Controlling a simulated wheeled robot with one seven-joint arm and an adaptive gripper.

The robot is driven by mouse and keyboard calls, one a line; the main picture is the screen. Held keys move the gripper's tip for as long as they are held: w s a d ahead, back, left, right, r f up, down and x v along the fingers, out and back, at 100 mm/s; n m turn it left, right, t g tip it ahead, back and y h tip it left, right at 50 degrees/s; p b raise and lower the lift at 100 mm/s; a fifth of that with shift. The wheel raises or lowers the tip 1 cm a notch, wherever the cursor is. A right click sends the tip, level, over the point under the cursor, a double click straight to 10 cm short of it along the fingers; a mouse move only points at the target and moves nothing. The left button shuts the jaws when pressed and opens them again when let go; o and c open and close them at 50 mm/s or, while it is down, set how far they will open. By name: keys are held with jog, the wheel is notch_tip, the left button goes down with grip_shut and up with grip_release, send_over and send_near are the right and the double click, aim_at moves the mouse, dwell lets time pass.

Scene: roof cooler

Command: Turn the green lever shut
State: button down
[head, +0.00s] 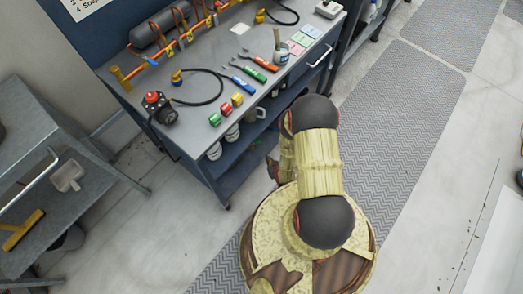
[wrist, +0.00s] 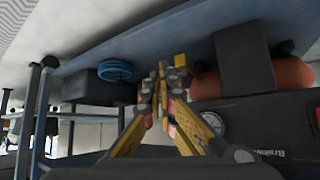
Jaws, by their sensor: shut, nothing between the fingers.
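I cannot make out a green lever in either view. The orange pipe (head: 168,46) with small blue and yellow handles runs along the back of the workbench (head: 190,92) in the head view. My gripper (wrist: 163,78) is shut and empty in the wrist view, with its fingertips close together near a blue-grey shelf surface. A small yellow block (wrist: 182,61) is just beyond the fingertips; I cannot tell whether they touch. In the head view my arm stands at the bench's front right side, and its gripper is mostly hidden.
A red cylinder (wrist: 292,75) and a dark case with a gauge (wrist: 211,124) are right of my gripper. A blue coil (wrist: 115,69) is to its left. Wrenches, tape rolls (head: 226,108) and a black hose (head: 207,100) lie on the bench. Patterned mats (head: 398,95) cover clear floor at right.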

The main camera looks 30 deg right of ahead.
aim_at(255, 143)
jog(key=b+x, duration=0.1)
jog(key=x, duration=0.3)
jog(key=b+x, duration=0.2)
jog(key=x, duration=0.2)
jog(key=w+r+b+x, duration=0.1)
jog(key=b+x, duration=0.1)
jog(key=x, duration=0.2)
jog(key=shift+r, duration=0.15)
jog(key=shift+w+d+r+b, duration=0.1)
jog(key=shift+w+b, duration=0.3)
jog(key=shift+w, duration=0.35)
jog(key=shift+d, duration=0.1)
jog(key=shift+w+d+n+y, duration=0.1)
jog(key=shift+n+y, duration=0.2)
jog(key=shift+n, duration=0.1)
jog(key=shift+w+d+n+y, duration=0.2)
jog(key=shift+d+n+y, duration=0.1)
jog(key=shift+n, duration=0.1)
jog(key=shift+w+d+n+y, duration=0.4)
jog(key=shift+n+y, duration=0.3)
jog(key=shift+n, duration=0.2)
jog(key=shift+w+d, duration=0.25)
jog(key=shift+w, duration=0.7)
